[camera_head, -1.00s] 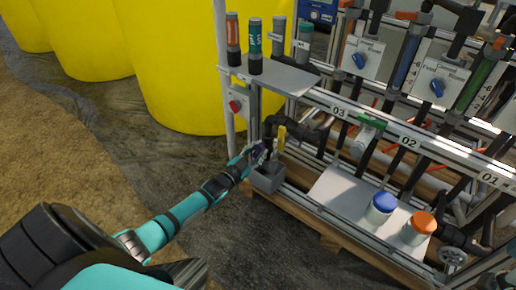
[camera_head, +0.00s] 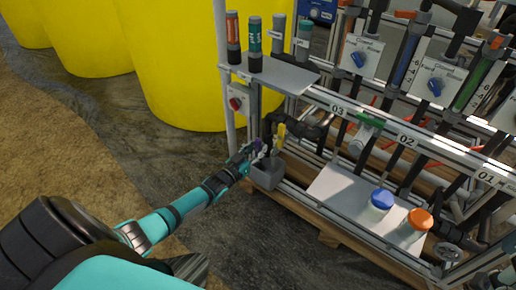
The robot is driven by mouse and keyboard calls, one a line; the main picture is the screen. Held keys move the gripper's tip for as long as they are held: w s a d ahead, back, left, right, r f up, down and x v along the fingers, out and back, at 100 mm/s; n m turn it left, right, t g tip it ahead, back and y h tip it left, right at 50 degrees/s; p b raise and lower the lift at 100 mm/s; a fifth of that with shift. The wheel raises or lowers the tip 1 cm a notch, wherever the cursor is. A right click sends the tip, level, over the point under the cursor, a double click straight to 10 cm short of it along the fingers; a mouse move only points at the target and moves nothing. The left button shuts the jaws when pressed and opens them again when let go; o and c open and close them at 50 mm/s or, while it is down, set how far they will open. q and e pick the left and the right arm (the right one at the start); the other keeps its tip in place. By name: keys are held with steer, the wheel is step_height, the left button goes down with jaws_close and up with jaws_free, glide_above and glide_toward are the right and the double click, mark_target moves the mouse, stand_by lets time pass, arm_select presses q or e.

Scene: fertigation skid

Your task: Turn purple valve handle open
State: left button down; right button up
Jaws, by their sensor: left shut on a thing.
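The purple valve handle (camera_head: 258,145) shows as a small purple patch at the left end of the skid, beside black piping and above a grey box. My left gripper (camera_head: 254,150) is at the handle and shut on it; its fingers hide most of the handle. My left arm reaches in from the lower left. A yellow handle (camera_head: 279,132) stands just right of the gripper. My right gripper is not in view.
A grey box (camera_head: 267,176) sits just below the gripper. A red knob (camera_head: 235,103) is on the frame above. A shelf (camera_head: 285,74) holds several bottles. Blue-capped (camera_head: 381,202) and orange-capped (camera_head: 418,222) jars stand right. Floor at left is open.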

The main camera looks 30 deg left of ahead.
arm_select(q)
steer(key=shift+f, duration=0.1)
steer(key=c, duration=1.2)
jaws_free()
steer(key=shift+c, duration=0.2)
steer(key=s, duration=1.2)
steer(key=shift+a, duration=0.45)
steer(key=shift+d, duration=0.1)
